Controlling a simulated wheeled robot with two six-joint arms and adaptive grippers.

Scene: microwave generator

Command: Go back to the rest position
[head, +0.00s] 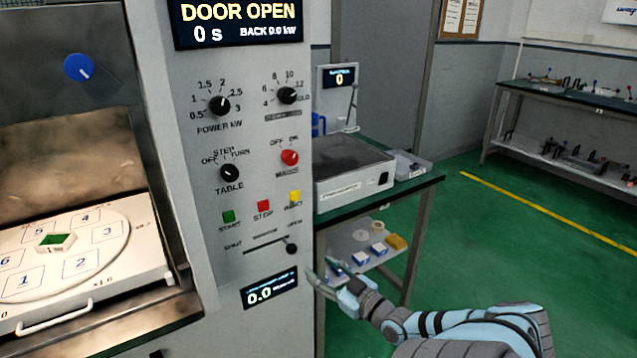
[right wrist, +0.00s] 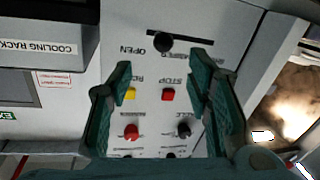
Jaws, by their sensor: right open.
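My right gripper (head: 333,277) is in front of the lower right of the grey control panel (head: 245,170), near the SHUT/OPEN lever. It is open and empty. In the right wrist view its two green fingers (right wrist: 160,85) stand apart, with the yellow and red buttons seen between them. The lever's black knob (head: 291,249) is at the OPEN end and shows beyond the fingertips in the right wrist view (right wrist: 163,42). I cannot tell the exact gap between fingers and panel. My left gripper is not in view.
The display (head: 238,22) reads DOOR OPEN. The open chamber at left holds a numbered turntable (head: 110,240) with a green piece (head: 52,239). A side table (head: 425,180) with a grey box (head: 352,172) stands behind my right arm. Green floor (head: 500,240) is free at right.

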